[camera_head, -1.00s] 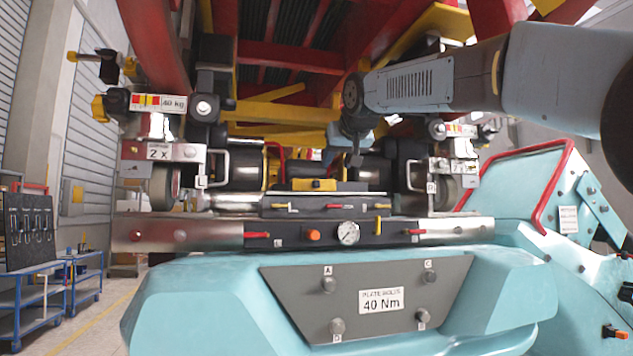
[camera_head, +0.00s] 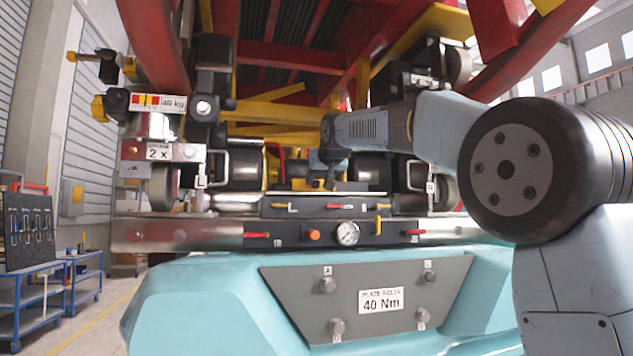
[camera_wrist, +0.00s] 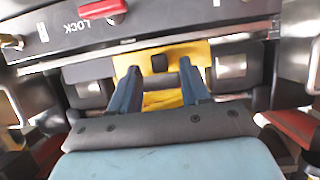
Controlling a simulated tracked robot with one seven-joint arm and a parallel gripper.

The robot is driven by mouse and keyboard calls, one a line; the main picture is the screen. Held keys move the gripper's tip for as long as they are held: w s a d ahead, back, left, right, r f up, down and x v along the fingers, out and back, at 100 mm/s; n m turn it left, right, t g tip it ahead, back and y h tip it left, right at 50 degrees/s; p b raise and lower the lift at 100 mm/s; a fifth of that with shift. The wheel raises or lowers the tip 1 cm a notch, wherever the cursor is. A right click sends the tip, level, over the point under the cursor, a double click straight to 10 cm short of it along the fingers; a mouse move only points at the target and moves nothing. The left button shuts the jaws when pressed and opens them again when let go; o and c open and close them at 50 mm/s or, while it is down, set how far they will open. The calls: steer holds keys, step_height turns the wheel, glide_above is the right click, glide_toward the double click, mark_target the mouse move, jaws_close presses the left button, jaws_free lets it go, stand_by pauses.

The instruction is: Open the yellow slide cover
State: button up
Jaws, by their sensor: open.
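The yellow slide cover (camera_wrist: 195,51) lies in the middle of the wrist view, a flat yellow plate with a small black knob (camera_wrist: 159,63). My gripper (camera_wrist: 159,70) is open, its two blue fingers pointing at the cover, one on each side of the knob. The knob shows between the fingertips, and no grip on it is visible. In the head view my gripper (camera_head: 330,182) hangs above the dark panel between the two wheel assemblies and hides most of the cover. Whether the fingertips touch the cover cannot be told.
A red lever (camera_wrist: 103,9) marked LOCK is on the dark panel beyond the cover. The control bar holds a pressure gauge (camera_head: 348,233), an orange button (camera_head: 314,235) and several small levers. Metal handles (camera_head: 221,168) stand at both sides. Red and yellow beams (camera_head: 290,58) hang overhead.

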steer(key=shift+x, duration=0.85)
jaws_close()
